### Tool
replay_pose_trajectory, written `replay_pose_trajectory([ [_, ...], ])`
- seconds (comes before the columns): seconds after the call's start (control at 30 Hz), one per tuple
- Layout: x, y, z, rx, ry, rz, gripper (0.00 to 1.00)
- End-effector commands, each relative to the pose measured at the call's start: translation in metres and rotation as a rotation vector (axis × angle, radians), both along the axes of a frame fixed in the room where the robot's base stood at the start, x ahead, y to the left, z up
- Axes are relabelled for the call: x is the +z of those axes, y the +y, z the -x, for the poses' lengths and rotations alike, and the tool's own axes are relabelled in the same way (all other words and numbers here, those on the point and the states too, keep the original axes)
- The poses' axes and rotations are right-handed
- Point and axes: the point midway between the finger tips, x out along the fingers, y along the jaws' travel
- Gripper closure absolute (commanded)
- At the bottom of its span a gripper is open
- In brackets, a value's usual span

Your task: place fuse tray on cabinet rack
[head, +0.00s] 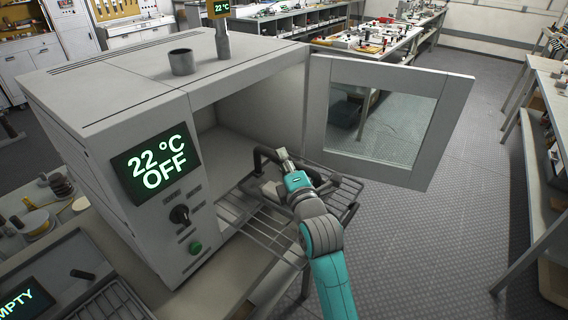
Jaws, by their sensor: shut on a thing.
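The grey cabinet (130,130) stands on a bench with its door (391,118) swung open to the right. Its display reads 22 °C OFF. The wire rack (262,226) sticks out of the cabinet's opening over the bench edge. My gripper (268,188) is at the rack, in front of the opening, and is largely hidden by my wrist. It is shut on the fuse tray, of which I make out only a dark bar-like frame (262,153) around my wrist. I cannot tell whether the tray touches the rack's wires.
The open door stands close to the right of my arm. A device with a display ending in "MPTY" (25,303) and a slotted panel (112,303) lie at the lower left. Wire spools (38,222) sit beside the cabinet. The floor (440,240) to the right is clear.

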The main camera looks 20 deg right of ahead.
Motion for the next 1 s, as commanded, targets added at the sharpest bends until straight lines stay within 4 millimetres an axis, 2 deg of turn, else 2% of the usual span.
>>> replay_pose_trajectory([
  [0.1,-0.0086,-0.0001,0.0003,0.0,-0.003,0.0,1.0],
  [0.47,-0.0114,-0.0001,0.0003,0.0,-0.003,0.0,1.0],
  [0.5,-0.0123,0.0,0.0001,0.0,0.0,0.0,0.69],
  [0.57,-0.0121,0.0,0.0001,0.0,0.0,0.0,0.53],
  [0.93,-0.0082,0.0,0.0002,0.0,-0.002,0.0,0.53],
  [1.0,-0.0104,-0.0001,0.0064,0.0,-0.001,0.0,0.53],
])
